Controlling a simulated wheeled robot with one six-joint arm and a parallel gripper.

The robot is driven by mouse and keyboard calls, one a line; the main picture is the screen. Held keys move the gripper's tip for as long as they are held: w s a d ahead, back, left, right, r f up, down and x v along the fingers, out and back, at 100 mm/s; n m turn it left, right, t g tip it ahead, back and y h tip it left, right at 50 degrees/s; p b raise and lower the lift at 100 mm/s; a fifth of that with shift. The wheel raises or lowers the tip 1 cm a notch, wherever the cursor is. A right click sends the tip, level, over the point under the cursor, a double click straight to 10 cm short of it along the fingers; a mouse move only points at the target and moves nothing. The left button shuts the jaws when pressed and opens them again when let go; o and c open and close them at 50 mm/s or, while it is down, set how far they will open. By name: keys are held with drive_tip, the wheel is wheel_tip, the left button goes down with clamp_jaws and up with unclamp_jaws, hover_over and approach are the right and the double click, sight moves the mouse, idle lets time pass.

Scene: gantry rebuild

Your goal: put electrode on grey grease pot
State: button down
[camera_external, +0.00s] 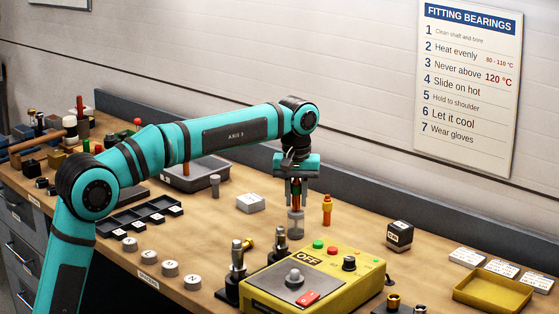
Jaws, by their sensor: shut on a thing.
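My gripper (297,202) points straight down above the right-middle part of the bench. It is shut on a thin upright piece, which I take to be the electrode; the fingers hide most of it. A small grey pot (296,226), probably the grey grease pot, stands on the bench directly under the fingers. The fingertips are at or just above its top. I cannot tell whether the held piece touches the pot.
An orange bottle (327,211) stands close to the right of the pot. A yellow control box (330,281) with knobs and metal posts (237,264) are in front. A white box (250,203) lies to the left. A black cube (399,236) and yellow tray (493,291) are at right.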

drive_tip(key=shift+f, duration=0.1)
drive_tip(key=c, duration=1.2)
unclamp_jaws()
wheel_tip(320, 180, up, 12)
drive_tip(key=shift+a, duration=0.1)
